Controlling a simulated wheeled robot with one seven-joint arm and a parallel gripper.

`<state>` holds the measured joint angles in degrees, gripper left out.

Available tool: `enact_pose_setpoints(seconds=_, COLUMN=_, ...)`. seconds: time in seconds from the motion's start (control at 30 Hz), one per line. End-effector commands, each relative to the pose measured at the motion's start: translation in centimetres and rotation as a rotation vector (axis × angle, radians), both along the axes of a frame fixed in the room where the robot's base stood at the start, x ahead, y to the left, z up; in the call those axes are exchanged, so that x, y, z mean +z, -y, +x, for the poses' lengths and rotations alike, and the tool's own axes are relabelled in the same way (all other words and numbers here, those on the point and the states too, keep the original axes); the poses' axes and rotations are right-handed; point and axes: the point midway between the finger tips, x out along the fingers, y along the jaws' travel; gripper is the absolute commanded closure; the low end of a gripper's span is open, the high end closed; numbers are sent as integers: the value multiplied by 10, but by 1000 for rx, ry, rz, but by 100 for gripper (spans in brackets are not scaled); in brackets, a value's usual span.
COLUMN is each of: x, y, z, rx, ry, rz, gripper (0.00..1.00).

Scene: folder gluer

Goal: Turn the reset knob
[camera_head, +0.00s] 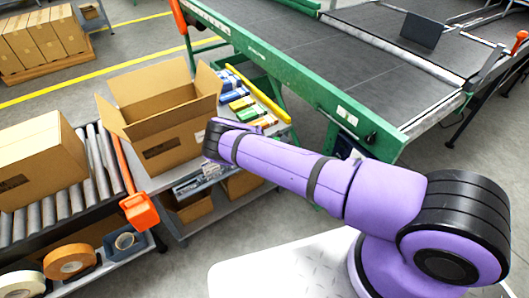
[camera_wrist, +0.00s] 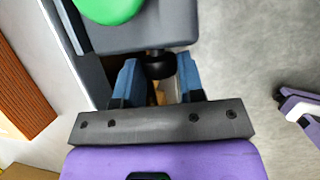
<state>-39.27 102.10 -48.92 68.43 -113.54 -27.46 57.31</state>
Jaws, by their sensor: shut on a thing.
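In the wrist view, a small black knob (camera_wrist: 158,66) sticks out from the edge of a dark grey box (camera_wrist: 150,35). A large green round button (camera_wrist: 108,8) is on the same box, cut off by the top edge. My gripper (camera_wrist: 157,78) has its two blue fingers on either side of the knob and is shut on it. Any mark on the knob is not visible. In the head view my purple arm reaches left, and I cannot make out the gripper or the knob there.
In the head view, an open carton (camera_head: 165,145) stands on a grey cart left of my arm. A green-framed belt conveyor (camera_head: 300,65) runs behind. A roller conveyor (camera_head: 92,190) carries a closed box (camera_head: 40,160) at left.

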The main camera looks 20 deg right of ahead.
Motion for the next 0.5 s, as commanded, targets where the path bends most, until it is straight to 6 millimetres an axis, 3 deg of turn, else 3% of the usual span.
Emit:
enact_pose_setpoints(seconds=0.2, x=1, y=2, z=2, rx=0, ry=4, rz=-3, gripper=88)
enact_pose_setpoints(seconds=0.23, x=1, y=2, z=1, rx=0, ry=4, rz=-3, gripper=62)
enact_pose_setpoints(seconds=0.3, x=1, y=2, z=1, rx=0, ry=4, rz=-3, gripper=46)
enact_pose_setpoints(seconds=0.33, x=1, y=2, z=1, rx=0, ry=4, rz=-2, gripper=41)
enact_pose_setpoints(seconds=0.5, x=1, y=1, z=1, rx=0, ry=3, rz=-1, gripper=41)
